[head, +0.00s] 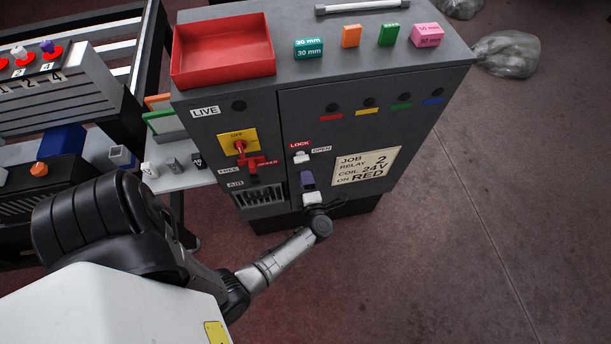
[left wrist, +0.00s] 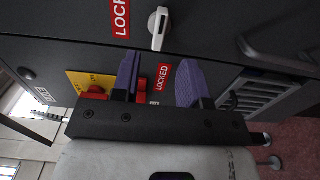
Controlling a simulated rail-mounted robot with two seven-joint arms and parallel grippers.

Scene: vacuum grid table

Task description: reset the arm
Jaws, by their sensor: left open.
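My left gripper (head: 307,180) is in front of the grey cabinet's (head: 335,225) door in the head view, just below the white door latch (head: 301,156). In the left wrist view, its two purple fingers stand apart with nothing between them, so the left gripper (left wrist: 157,72) is open. The white latch (left wrist: 158,28) shows past the fingertips, beside a red label. The yellow-plated rotary switch (left wrist: 90,85) shows partly behind one finger; a red "LOCKED" tag (left wrist: 163,77) shows between the fingers. I cannot tell if the fingers touch the door. My right gripper is not in view.
On the cabinet top are a red tray (head: 222,72), several coloured blocks such as the pink one (head: 426,35), and a bar handle (head: 362,7). A small shelf (head: 178,176) with blocks adjoins at left. Open floor (head: 500,220) lies right; plastic bags (head: 508,54) lie behind.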

